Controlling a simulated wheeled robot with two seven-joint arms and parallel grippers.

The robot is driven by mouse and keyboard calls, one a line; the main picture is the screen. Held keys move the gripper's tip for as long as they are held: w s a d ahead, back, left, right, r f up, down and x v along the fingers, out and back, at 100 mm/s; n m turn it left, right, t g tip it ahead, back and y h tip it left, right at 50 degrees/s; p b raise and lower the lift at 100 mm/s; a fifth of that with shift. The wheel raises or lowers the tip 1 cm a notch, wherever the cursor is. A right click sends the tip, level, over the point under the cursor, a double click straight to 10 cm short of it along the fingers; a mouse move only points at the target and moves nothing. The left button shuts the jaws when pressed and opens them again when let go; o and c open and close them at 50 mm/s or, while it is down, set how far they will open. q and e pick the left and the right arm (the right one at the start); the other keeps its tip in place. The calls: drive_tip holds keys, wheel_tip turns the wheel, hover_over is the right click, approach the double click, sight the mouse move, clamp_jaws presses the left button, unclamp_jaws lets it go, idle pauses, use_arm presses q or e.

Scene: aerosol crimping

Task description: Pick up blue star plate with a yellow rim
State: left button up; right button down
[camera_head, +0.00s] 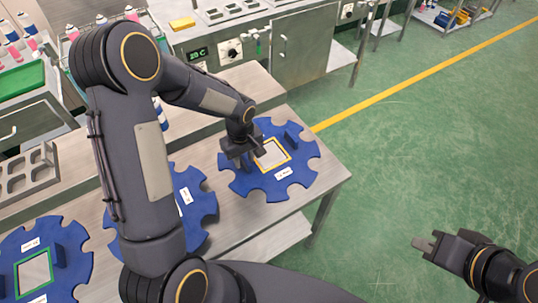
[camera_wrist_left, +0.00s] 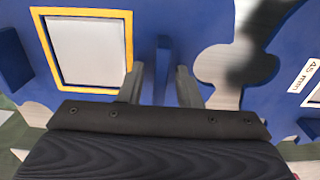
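The blue star plate with a yellow rim (camera_head: 301,168) lies flat near the table's right end. Its yellow-framed pale square window also shows in the left wrist view (camera_wrist_left: 88,50). Upright blue tabs stand on either side of the window, one of them on its right in the head view (camera_head: 291,139). My left gripper (camera_head: 240,152) is at the plate's left side. In the left wrist view its open fingers (camera_wrist_left: 160,85) straddle a blue tab (camera_wrist_left: 163,68), with small gaps on both sides. My right gripper (camera_head: 423,243) is over the floor at the right, far from the plate; its finger opening is unclear.
Another blue star plate (camera_head: 203,205) lies close on the left, partly hidden by my arm. A green-rimmed blue plate (camera_head: 75,238) is at lower left. The metal table (camera_head: 328,172) ends just right of the yellow-rimmed plate. Open green floor lies beyond.

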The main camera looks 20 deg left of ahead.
use_arm(q)
clamp_jaws()
